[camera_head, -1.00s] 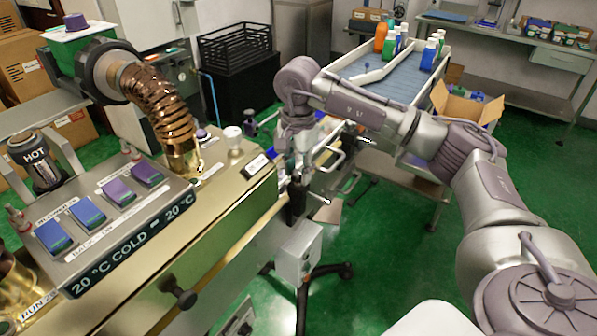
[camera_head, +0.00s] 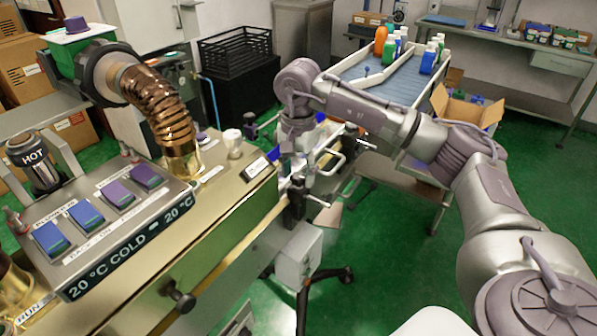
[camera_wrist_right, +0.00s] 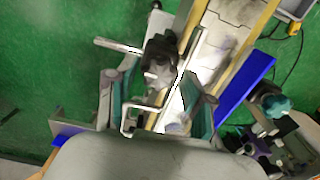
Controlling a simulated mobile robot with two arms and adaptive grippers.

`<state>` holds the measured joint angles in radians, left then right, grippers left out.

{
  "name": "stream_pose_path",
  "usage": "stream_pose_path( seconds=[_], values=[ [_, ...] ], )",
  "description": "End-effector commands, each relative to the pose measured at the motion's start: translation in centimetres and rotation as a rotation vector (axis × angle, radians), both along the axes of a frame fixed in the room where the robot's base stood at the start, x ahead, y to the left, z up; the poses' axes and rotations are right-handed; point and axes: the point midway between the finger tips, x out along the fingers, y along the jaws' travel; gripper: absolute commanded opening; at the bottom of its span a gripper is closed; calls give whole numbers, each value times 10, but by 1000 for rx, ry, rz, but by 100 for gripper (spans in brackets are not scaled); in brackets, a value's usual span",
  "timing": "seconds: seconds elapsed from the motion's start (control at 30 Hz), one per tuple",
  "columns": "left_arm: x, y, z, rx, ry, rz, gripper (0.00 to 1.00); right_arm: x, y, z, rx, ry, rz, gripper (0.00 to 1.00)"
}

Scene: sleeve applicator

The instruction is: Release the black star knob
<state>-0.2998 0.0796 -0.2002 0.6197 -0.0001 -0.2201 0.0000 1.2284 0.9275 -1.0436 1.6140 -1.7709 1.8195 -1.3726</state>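A dark knob (camera_wrist_right: 160,58), which looks like the black star knob, shows in the right wrist view on a metal clamp beside the conveyor rail. Its exact outline is blurred. My right gripper (camera_wrist_right: 148,78) has its two teal-lined fingers spread apart, one on each side of the knob's line. I cannot tell whether either finger touches it. In the head view my right gripper (camera_head: 297,165) points down at the gold machine's far right end, with dark clamp parts (camera_head: 297,198) just below it. My left gripper is not in view.
The gold machine (camera_head: 235,215) with its control panel (camera_head: 120,215) fills the left. Metal bars and handles (camera_head: 330,160) crowd the gripper's right side. A teal knob (camera_wrist_right: 276,105) stands right of the rail. A bottle conveyor (camera_head: 385,75) and open carton (camera_head: 465,108) stand behind.

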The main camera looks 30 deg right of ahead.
Motion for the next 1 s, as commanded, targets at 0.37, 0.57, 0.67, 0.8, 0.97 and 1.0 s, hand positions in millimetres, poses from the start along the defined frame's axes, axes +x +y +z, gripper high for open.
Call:
stream_pose_path(
  seconds=[0.37, 0.57, 0.67, 0.8, 0.97, 1.0],
  values=[
    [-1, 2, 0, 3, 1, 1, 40, 0, 0, 2, -1, 3, -1, 63],
    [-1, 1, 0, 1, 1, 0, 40, 0, 0, 30, 0, 0, 0, 63],
    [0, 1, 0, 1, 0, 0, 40, 0, 0, 53, 0, -2, 0, 63],
    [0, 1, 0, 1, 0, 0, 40, 1, 0, 84, 0, -2, 0, 63],
    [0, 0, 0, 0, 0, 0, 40, 0, 0, 108, -2, -1, -1, 63],
    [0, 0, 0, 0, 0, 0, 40, 0, 0, 111, -1, 1, 0, 63]
  ],
)
